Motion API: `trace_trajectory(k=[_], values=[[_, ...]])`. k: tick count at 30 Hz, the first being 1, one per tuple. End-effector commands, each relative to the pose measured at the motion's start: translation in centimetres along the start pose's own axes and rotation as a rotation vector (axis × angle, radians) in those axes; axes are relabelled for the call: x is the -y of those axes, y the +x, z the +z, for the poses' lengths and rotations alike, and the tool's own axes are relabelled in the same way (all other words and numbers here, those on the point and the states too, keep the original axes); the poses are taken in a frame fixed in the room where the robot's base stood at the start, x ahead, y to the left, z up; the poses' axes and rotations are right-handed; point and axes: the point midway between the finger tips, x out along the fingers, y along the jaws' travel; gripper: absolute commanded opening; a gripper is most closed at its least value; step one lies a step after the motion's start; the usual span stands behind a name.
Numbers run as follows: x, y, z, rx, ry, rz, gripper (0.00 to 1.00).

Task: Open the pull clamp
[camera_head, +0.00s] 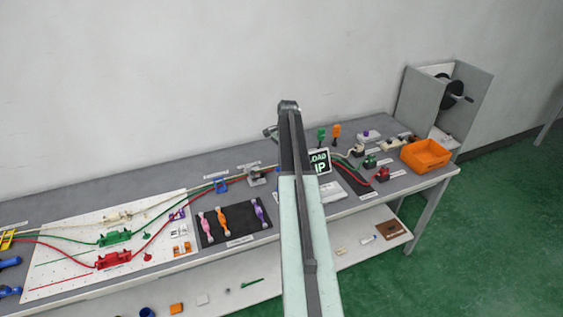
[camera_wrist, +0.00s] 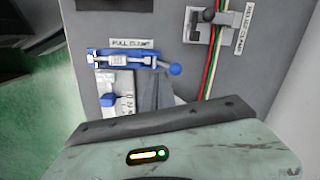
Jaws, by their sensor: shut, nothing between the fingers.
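The pull clamp (camera_wrist: 125,58) shows in the wrist view, left of centre below its printed label. It has a blue base, a silver metal body and a handle ending at the right in a blue knob (camera_wrist: 175,69). My gripper (camera_wrist: 158,78) shows as a dark grey wedge just below that handle. It is shut with nothing held, and I cannot tell whether it touches the handle. In the head view my arm reaches over the bench, and I cannot make out the clamp or the fingertips there.
Beside the clamp, a grey cable clamp (camera_wrist: 210,28) holds red, green and white cables. A pale plate with a blue knob (camera_wrist: 107,100) lies close below. In the head view, an orange bin (camera_head: 426,155) and several fixtures stand on the grey bench (camera_head: 290,205), with a wall behind.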

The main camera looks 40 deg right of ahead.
Motion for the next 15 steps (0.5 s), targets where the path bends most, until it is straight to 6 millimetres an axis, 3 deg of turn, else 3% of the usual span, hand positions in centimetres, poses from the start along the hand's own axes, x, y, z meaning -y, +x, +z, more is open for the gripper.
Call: trace_trajectory(k=[7, 15], values=[[-0.4, -4.5, 0.1, 0.0, -0.003, 0.0, 0.0], [5.5, -7.4, -2.1, 0.0, -0.001, 0.0, 0.0]])
